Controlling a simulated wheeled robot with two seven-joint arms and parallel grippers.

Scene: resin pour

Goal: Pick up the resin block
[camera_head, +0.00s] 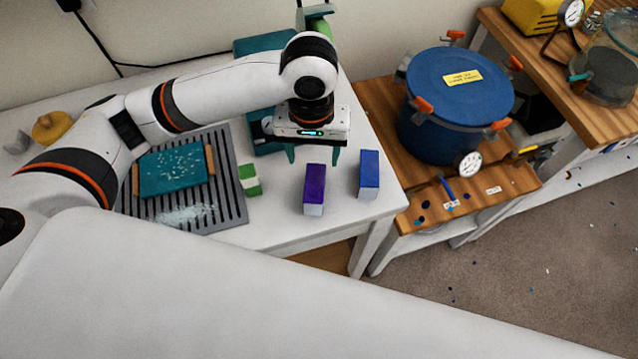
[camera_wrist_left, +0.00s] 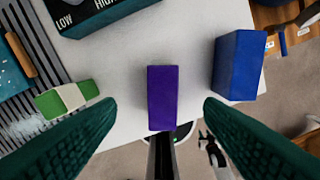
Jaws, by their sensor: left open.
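A purple block with a pale lower side (camera_head: 314,188) stands on the white table. It also shows in the left wrist view (camera_wrist_left: 162,97), between my two green fingers and apart from both. A blue block (camera_head: 368,174) stands to its right, also in the left wrist view (camera_wrist_left: 238,64). A green and white block (camera_head: 249,180) lies to its left, also in the left wrist view (camera_wrist_left: 67,98). Which one is the resin block is not marked. My left gripper (camera_head: 312,155) is open and empty, pointing down above the table behind the purple block. My right gripper is not in view.
A grey slatted rack (camera_head: 233,205) holds a teal board (camera_head: 172,171) on the left. A dark teal device with lettering (camera_wrist_left: 95,15) is behind the blocks. A blue lidded pot (camera_head: 455,105) stands on a wooden bench to the right. The table's front edge is close to the blocks.

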